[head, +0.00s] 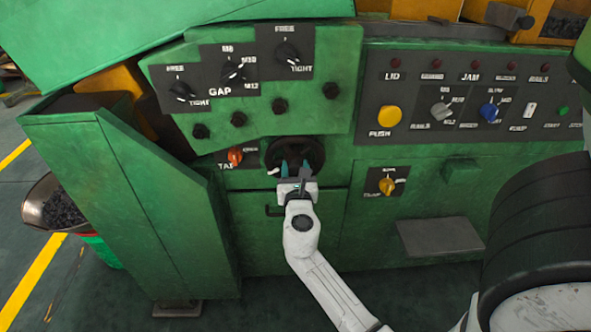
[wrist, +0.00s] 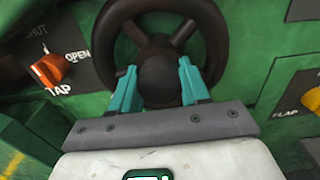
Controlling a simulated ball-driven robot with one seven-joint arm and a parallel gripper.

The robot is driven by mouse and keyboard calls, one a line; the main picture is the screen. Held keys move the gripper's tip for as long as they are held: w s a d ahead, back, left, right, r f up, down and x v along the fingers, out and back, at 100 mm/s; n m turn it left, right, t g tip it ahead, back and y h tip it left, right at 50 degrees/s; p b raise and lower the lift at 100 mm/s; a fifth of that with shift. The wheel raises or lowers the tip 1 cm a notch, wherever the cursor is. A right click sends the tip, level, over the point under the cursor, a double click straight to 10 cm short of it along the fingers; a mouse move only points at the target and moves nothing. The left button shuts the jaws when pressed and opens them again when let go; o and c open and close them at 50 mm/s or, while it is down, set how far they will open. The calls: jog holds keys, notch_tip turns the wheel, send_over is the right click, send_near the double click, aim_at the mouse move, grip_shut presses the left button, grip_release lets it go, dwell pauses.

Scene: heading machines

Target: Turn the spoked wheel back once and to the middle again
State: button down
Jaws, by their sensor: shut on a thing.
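The spoked wheel (head: 312,153) is a dark handwheel on the front of the green machine, below the gap panel. In the wrist view the wheel (wrist: 213,30) shows its rim, spokes and a round hub. My gripper (head: 293,168) reaches up to the wheel from below. In the wrist view its teal fingers (wrist: 158,82) stand on either side of the hub and are shut on it. The lower part of the rim is hidden behind the fingers and the gripper body.
An orange tap knob (head: 235,156) sits just left of the wheel. A yellow flap knob (head: 387,186) is to the right. A grey ledge (head: 438,236) juts out below it. Black knobs (head: 280,106) are above. A bin of dark parts (head: 62,208) stands at the left.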

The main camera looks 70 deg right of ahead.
jog(key=shift+m, duration=0.4)
jog(key=m+b, duration=0.3)
jog(key=m, duration=0.1)
jog(key=shift+f+m, duration=0.1)
jog(key=shift+m, duration=0.3)
jog(key=m+b, duration=0.3)
jog(key=m, duration=0.3)
jog(key=m+b, duration=0.4)
jog(key=m, duration=0.2)
jog(key=shift+s+f+m, duration=0.1)
jog(key=shift+f+m, duration=0.05)
jog(key=shift+m, duration=0.25)
jog(key=m+b, duration=0.3)
jog(key=m, duration=0.1)
jog(key=shift+m, duration=0.3)
jog(key=shift+d, duration=0.1)
jog(key=c, duration=0.5)
grip_release()
jog(key=shift+c, duration=0.2)
jog(key=v, duration=1.1)
jog(key=shift+b, duration=0.35)
